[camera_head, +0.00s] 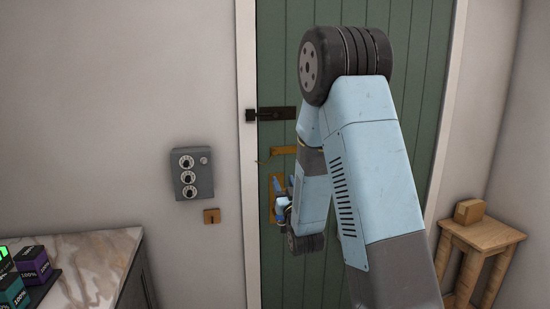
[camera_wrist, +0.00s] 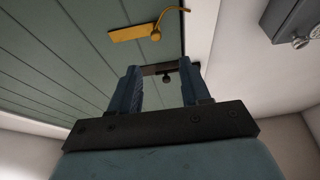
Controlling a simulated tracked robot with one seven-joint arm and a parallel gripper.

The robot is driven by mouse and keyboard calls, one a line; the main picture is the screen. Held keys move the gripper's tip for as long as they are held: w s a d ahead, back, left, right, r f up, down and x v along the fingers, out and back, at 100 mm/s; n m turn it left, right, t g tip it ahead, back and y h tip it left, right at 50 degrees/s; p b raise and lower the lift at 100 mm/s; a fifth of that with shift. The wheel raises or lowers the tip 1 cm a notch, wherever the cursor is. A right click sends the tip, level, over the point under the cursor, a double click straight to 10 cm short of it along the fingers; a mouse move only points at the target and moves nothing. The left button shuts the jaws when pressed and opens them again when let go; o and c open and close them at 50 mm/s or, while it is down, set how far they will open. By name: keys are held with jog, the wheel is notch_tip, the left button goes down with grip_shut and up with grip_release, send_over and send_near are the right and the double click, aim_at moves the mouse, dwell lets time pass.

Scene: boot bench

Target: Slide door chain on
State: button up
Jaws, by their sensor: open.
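A horizontal brass track plate (camera_head: 284,150) is on the green door near its left edge. It also shows in the wrist view (camera_wrist: 124,34), where the picture is turned upside down. A thin brass chain (camera_wrist: 174,15) runs from the door's edge to a round knob (camera_wrist: 155,36) at one end of the track. I cannot tell whether the knob sits in the slot. My gripper (camera_head: 279,188) is in front of the door, below the track in the head view. Its fingers (camera_wrist: 160,75) are apart with nothing held between them.
A dark bolt (camera_head: 272,114) is above the track and shows beyond my fingers in the wrist view (camera_wrist: 166,72). A grey box with dials (camera_head: 190,174) hangs left of the door. A marble-topped counter (camera_head: 100,262) is at lower left; a wooden stand (camera_head: 484,235) is at right.

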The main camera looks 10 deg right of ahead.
aim_at(275, 154)
jog(key=x, duration=1.3)
jog(key=shift+w+d+r, duration=0.15)
jog(key=shift+w+d, duration=0.25)
grip_shut()
